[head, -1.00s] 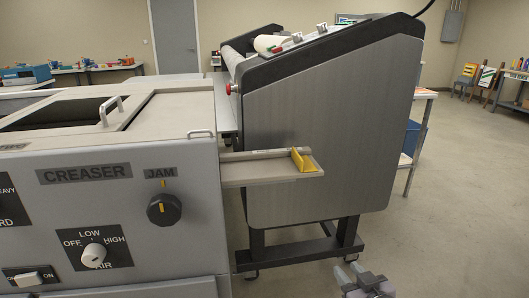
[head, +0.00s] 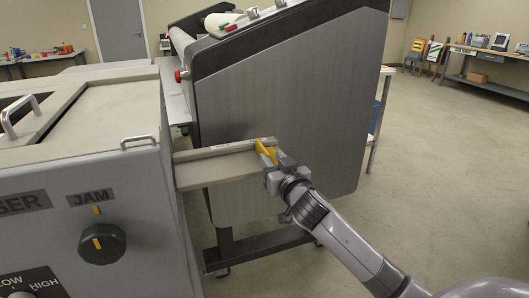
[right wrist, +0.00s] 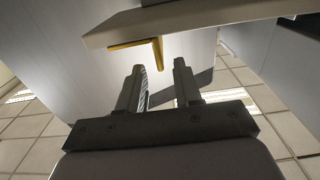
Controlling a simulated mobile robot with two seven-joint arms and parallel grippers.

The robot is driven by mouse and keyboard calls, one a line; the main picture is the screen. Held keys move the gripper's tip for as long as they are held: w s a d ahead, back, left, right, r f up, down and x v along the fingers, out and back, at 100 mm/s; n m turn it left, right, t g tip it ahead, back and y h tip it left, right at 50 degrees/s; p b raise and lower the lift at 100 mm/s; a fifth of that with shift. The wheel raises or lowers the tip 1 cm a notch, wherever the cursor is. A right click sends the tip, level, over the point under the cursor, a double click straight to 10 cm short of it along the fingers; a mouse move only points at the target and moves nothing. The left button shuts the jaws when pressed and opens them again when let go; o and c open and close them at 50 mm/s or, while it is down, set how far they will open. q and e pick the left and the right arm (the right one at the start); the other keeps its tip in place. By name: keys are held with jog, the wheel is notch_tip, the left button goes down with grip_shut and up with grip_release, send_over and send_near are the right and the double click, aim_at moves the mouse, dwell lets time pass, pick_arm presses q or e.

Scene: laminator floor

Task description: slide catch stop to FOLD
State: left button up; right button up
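The yellow catch stop (head: 265,150) sits near the right end of the catch tray (head: 215,172), which juts from the creaser's right side. A pale strip with tiny markings (head: 232,147) runs along the tray's back rail; I cannot read FOLD on it. My right gripper (head: 270,162) is at the stop and partly covers it. In the right wrist view the right gripper (right wrist: 158,72) is open, with the yellow stop (right wrist: 156,48) just beyond the gap between its fingertips and seemingly not gripped. My left gripper is not in view.
The creaser (head: 90,170), with its JAM knob (head: 102,243), stands at left. A large grey machine (head: 285,110) with a red button (head: 180,76) rises close behind the tray. The floor (head: 430,180) at right is clear.

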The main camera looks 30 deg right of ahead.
aim_at(267, 151)
jog(key=shift+x, duration=2.15)
jog(key=shift+a+f, duration=0.1)
grip_shut()
